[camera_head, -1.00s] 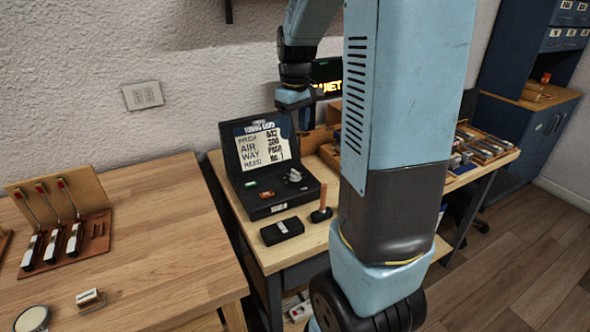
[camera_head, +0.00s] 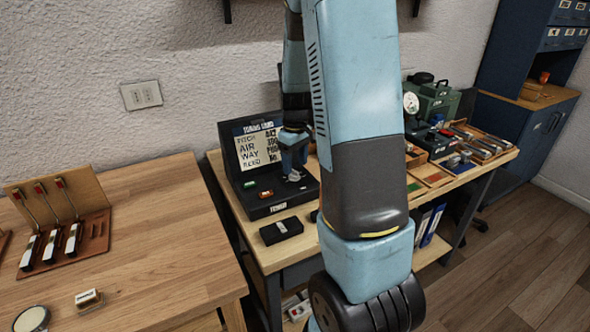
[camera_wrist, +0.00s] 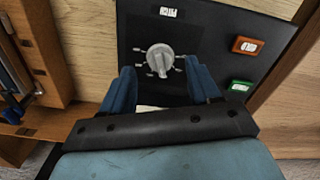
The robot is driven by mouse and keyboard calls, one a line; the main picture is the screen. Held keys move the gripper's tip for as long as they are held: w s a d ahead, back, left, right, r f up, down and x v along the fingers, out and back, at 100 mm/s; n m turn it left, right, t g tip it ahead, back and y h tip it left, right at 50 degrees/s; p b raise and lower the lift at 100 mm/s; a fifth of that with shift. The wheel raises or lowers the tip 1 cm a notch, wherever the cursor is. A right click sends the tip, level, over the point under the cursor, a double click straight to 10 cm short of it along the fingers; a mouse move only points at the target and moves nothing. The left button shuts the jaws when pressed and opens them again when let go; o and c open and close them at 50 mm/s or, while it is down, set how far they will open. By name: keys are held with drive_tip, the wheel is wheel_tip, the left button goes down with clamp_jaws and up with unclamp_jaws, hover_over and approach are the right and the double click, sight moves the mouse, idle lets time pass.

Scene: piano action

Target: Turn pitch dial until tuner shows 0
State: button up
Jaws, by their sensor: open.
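The tuner (camera_head: 257,198) is a black box with an open lid on the workbench; its lid carries a white panel with printed lettering. The grey pitch dial (camera_wrist: 160,58) lies on the black face in the wrist view, with small marks around it. In the head view the dial (camera_head: 293,176) shows just under my gripper. My gripper (camera_wrist: 162,80) is open, with blue fingers on either side and slightly short of the dial, holding nothing. It also shows in the head view (camera_head: 292,160) above the box's right part. I cannot read a tuner value.
A red-orange button (camera_wrist: 247,45) and a green button (camera_wrist: 240,86) sit on the face beside the dial. A small black box (camera_head: 281,230) lies in front of the tuner. Trays and a green case (camera_head: 434,101) stand to the right. The left wooden table (camera_head: 130,225) has free room.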

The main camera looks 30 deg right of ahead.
sight(295, 171)
drive_tip(key=shift+f, duration=1.55)
drive_tip(key=shift+c, duration=0.3)
drive_tip(key=c, duration=0.9)
